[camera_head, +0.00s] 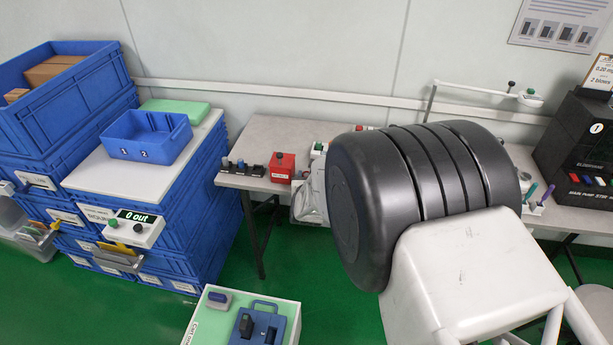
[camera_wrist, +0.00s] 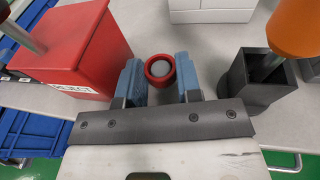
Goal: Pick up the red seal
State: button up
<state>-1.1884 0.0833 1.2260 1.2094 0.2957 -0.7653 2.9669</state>
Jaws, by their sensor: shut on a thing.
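The red seal (camera_wrist: 158,66), a round red ring with a grey centre, sits between the blue fingertips of my gripper (camera_wrist: 160,75) in the wrist view. The fingers press on its left and right sides, so my gripper is shut on it. The grey table (camera_wrist: 220,42) lies beneath; I cannot tell whether the seal touches it. In the head view my own arm covers the gripper and the seal.
A red reject box (camera_wrist: 85,45) stands close to the left of my gripper. A black holder (camera_wrist: 255,85) with an orange-handled tool (camera_wrist: 296,25) is close on the right. A white box (camera_wrist: 212,10) stands beyond. Blue crates (camera_head: 70,90) are stacked at far left.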

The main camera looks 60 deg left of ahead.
jog(key=shift+r, duration=0.75)
notch_tip(320, 180, up, 2)
jog(key=shift+r, duration=0.1)
jog(key=v, duration=0.5)
jog(key=w+d+f+v, duration=0.1)
jog(key=v, duration=0.4)
jog(key=w+v, duration=0.1)
jog(key=v, duration=0.4)
jog(key=shift+s+d+f, duration=0.3)
jog(key=shift+d+f, duration=0.05)
jog(key=shift+d, duration=0.3)
jog(key=shift+w, duration=0.1)
